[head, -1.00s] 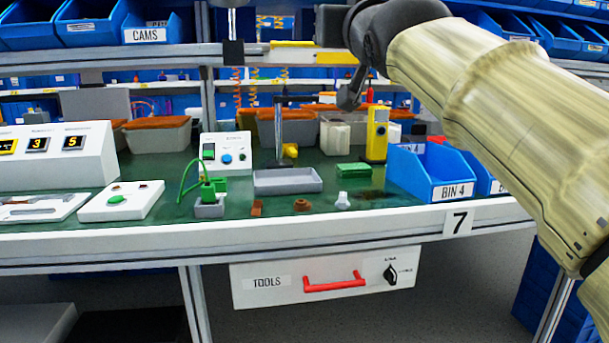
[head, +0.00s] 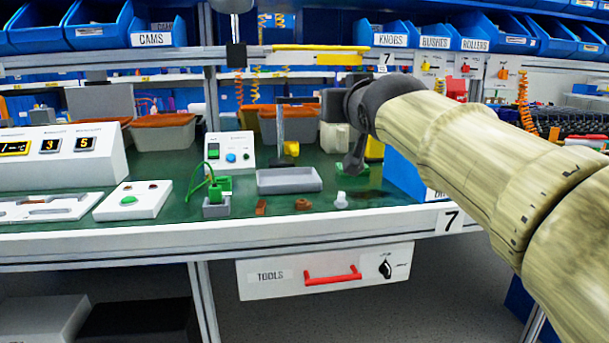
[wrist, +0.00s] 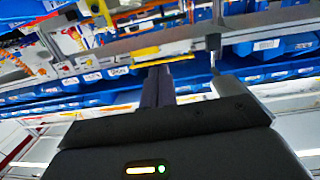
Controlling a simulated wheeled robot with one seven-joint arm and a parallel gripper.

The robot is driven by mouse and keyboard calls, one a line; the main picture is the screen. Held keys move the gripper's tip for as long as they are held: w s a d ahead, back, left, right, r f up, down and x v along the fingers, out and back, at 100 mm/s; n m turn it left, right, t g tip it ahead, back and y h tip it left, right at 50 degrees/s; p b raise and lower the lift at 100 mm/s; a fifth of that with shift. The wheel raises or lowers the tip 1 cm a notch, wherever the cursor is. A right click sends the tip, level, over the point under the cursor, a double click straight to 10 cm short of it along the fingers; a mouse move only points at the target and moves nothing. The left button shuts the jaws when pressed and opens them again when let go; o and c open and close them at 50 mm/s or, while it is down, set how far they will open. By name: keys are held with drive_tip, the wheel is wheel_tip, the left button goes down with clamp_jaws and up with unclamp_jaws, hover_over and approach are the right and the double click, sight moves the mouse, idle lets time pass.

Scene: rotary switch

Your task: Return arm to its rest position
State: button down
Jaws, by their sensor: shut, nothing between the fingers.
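My arm enters the head view from the right, and my gripper (head: 353,166) hangs over the bench in front of the blue bin and yellow device. In the wrist view my gripper (wrist: 158,86) has its dark fingers together with nothing between them. The black rotary switch (head: 385,267) is on the right of the white TOOLS drawer front (head: 265,290), beside a red handle (head: 332,276). My gripper is well above the switch and apart from it. The small markings around the switch are too small to read. The drawer front sits under the bench edge.
The bench (head: 150,235) carries a grey tray (head: 289,181), a green connector in a grey block (head: 216,207), a white button box (head: 132,200) and small parts. A blue bin (head: 404,176) is partly behind my arm. Shelves of blue bins (head: 97,25) stand behind.

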drive_tip(key=s+d+f+g+h+p, duration=0.1)
drive_tip(key=d+f+g+p, duration=0.2)
drive_tip(key=f, duration=0.7)
drive_tip(key=s+d+f+g+h+p, duration=0.15)
drive_tip(key=f+g+p, duration=0.3)
drive_tip(key=f, duration=0.45)
drive_tip(key=s+d+f+m+g+p, duration=0.1)
drive_tip(key=s+d+f+g+p, duration=0.2)
drive_tip(key=s+f, duration=0.5)
drive_tip(key=s+d+f+m+g+p, duration=0.1)
drive_tip(key=s+f+g+p, duration=0.4)
drive_tip(key=s, duration=0.5)
wheel_tip(320, 180, up, 36)
drive_tip(key=t+p, duration=0.1)
drive_tip(key=p, duration=3.6)
drive_tip(key=shift+p, duration=0.3)
drive_tip(key=shift+s+a, duration=0.1)
